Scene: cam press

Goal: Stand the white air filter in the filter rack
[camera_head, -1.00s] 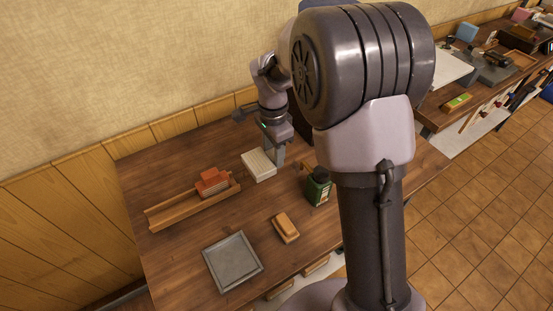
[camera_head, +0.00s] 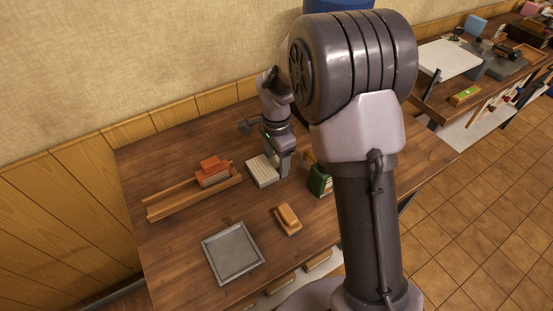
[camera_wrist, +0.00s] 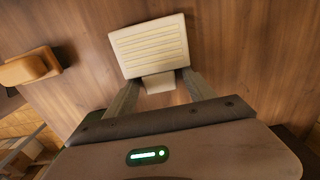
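The white air filter (camera_head: 262,172) is a pale ribbed slab with a short tab at one edge. In the wrist view the filter (camera_wrist: 150,46) lies face-on ahead of my fingers, with its tab (camera_wrist: 159,83) between them. My gripper (camera_head: 284,166) is at the right side of the filter in the head view. My gripper (camera_wrist: 160,78) appears shut on the tab, though the contact is hard to see. I cannot tell whether the filter touches the table. A long wooden trough (camera_head: 170,206), which looks like the filter rack, lies to the left with red-orange pieces (camera_head: 213,172) at its right end.
A grey square tray (camera_head: 233,254) lies on the near left of the table. An orange-brown block (camera_head: 288,218) is right of it. A green container (camera_head: 319,180) stands near my arm. Bare tabletop (camera_head: 235,205) lies between the trough and the block.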

